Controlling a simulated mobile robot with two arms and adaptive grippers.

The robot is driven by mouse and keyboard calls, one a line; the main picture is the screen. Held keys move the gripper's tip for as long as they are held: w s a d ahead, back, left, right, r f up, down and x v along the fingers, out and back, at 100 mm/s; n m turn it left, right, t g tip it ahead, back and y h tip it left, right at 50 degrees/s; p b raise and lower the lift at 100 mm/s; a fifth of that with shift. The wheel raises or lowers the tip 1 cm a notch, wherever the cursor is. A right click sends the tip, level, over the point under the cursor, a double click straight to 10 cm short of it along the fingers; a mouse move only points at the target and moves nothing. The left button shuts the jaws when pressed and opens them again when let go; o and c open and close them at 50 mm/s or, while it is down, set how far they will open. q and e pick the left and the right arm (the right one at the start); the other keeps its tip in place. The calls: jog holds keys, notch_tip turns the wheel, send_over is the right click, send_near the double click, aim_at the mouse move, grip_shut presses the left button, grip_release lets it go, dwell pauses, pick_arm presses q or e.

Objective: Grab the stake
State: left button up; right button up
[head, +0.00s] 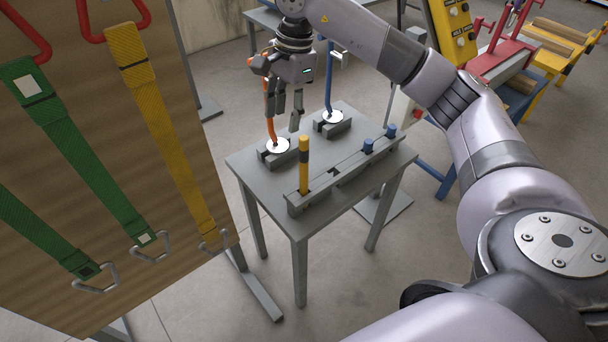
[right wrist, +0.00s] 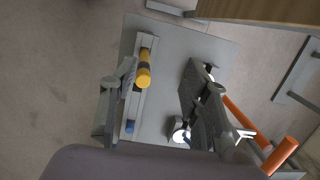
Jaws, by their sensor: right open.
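The yellow stake (head: 304,165) has a dark band and stands upright in the near-left end of a long grey rack (head: 345,172) on a small grey table (head: 262,182). In the right wrist view the stake (right wrist: 144,76) shows end-on between my finger lines, nearer the left finger. My right gripper (head: 284,112) is open and empty, pointing down above the table, behind and left of the stake in the head view. Its spread fingers also show in the right wrist view (right wrist: 158,85). They look apart from the stake. My left gripper is out of view.
Two short blue pegs (head: 368,146) sit in the same rack. Behind it stand an orange-handled tool (head: 269,98) and a blue-handled tool (head: 329,80) in grey holders, close to my gripper. A wooden panel with green and yellow straps (head: 160,115) stands at left.

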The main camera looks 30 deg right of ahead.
jog(key=r+h, duration=0.2)
send_over(303, 158)
jog(key=d, duration=0.1)
jog(key=f, duration=0.4)
jog(key=f+p, duration=0.1)
jog(key=f, duration=0.6)
jog(key=shift+w+d+f, duration=0.2)
jog(key=shift+w+f, duration=0.1)
jog(key=shift+w, duration=0.05)
jog(key=f+p, duration=0.1)
jog(key=f, duration=0.2)
jog(key=f+p, duration=0.1)
jog(key=shift+a+f+p, duration=0.3)
jog(key=shift+f+p, duration=0.05)
jog(key=shift+w+f, duration=0.1)
jog(key=shift+f, duration=0.45)
jog(key=shift+c, duration=0.5)
grip_shut()
jog(key=shift+r, duration=0.1)
